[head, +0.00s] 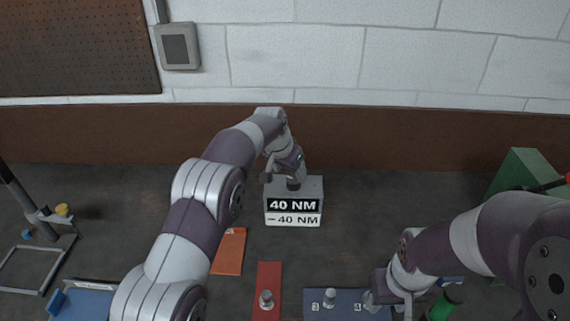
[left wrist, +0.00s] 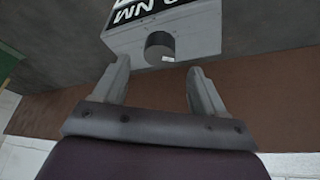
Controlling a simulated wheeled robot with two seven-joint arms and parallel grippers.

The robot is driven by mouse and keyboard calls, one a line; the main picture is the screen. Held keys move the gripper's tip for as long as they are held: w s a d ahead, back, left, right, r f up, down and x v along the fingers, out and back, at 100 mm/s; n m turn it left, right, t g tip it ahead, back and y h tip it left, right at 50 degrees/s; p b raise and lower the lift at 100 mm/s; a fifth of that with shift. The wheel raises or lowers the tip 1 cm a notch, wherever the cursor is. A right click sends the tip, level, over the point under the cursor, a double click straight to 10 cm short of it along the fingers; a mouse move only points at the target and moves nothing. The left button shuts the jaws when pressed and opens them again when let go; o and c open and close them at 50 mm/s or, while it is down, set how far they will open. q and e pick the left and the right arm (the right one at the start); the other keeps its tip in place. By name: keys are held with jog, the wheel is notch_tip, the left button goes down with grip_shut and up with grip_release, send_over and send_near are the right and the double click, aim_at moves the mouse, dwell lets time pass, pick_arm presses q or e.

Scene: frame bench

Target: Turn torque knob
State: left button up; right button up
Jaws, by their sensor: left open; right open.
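A light grey box (head: 294,194) stands on the bench; its front reads "40 NM" in white on black, above a second "40 NM" label. The dark round knob (head: 293,184) is on top of the box, partly hidden by my left gripper. My left gripper (head: 289,174) is above the box at the knob. In the left wrist view the knob (left wrist: 159,45), with a small white mark, lies just beyond and between the open fingertips (left wrist: 159,66). No contact shows. My right gripper (head: 388,300) is low at the right, over the end of a blue plate; its fingers are partly hidden.
The blue plate (head: 345,296) holds small metal pieces beside numbers. A red mat (head: 269,278) carries another metal piece; an orange mat (head: 229,252) lies left of it. A frame stand (head: 40,262) is at far left, a green box (head: 519,172) at right. The bench right of the knob box is clear.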

pick_arm(q)
jog(key=v, duration=0.7)
jog(key=shift+r+p, duration=0.25)
jog(key=shift+p, duration=0.1)
jog(key=s+a+f+n+g+y, duration=0.1)
jog(key=s+a+f+n, duration=0.1)
jog(key=s+a+f, duration=0.3)
jog(key=s+a+f+n+g+y, duration=0.15)
jog(key=s+f, duration=0.25)
jog(key=s, duration=0.4)
jog(key=s+a+n, duration=0.1)
jog(key=s+a, duration=0.3)
jog(key=s, duration=0.6)
jog(key=s+a+n, duration=0.1)
jog(key=s+a, duration=0.4)
jog(key=s, duration=0.6)
jog(key=shift+r, duration=0.4)
jog(key=shift+s+n, duration=0.1)
jog(key=shift+n, duration=0.15)
jog(key=shift+r, duration=0.1)
